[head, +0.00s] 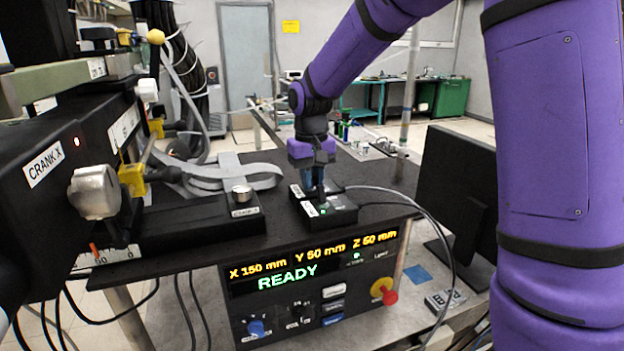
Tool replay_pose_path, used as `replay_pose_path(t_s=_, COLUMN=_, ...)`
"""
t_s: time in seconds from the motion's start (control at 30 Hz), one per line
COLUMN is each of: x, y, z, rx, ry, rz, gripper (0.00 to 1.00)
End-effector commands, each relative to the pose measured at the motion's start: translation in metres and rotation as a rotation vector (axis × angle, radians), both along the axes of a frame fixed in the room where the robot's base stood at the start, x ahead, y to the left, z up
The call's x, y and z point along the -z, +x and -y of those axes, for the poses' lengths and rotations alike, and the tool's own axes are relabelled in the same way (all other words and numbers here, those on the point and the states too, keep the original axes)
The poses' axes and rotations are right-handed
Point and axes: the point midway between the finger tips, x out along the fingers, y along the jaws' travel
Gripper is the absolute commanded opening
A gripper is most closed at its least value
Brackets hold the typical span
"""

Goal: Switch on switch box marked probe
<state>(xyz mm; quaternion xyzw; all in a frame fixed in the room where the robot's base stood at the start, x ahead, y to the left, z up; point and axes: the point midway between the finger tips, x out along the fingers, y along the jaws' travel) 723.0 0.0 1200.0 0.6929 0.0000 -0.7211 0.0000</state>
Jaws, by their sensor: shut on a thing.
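A small black switch box (340,213) with a green spot on top stands near the front edge of the dark tabletop. Its label is too small to read, so I cannot tell whether it is marked probe. My gripper (318,198) points down onto the back of this box and is shut on a part on its top. The fingers hide that part, probably its switch.
A control panel (290,285) below reads READY, with a red stop button (390,297). CRANK X machinery (60,165) fills the left. A CRANK-labelled base with a silver knob (241,193) stands left of the gripper. A dark monitor (450,200) stands right; cables run from the boxes.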

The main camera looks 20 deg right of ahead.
Motion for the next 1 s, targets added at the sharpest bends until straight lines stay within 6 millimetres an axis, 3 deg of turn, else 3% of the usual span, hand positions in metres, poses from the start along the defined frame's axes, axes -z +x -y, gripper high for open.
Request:
replay_pose_path(t_s=0.6, x=-0.002, y=0.016, z=0.0, rx=0.001, ry=0.0, rz=-0.417, gripper=0.0)
replay_pose_path(t_s=1.0, x=-0.002, y=0.021, z=0.0, rx=0.0, ry=0.001, rz=-0.577, gripper=0.0)
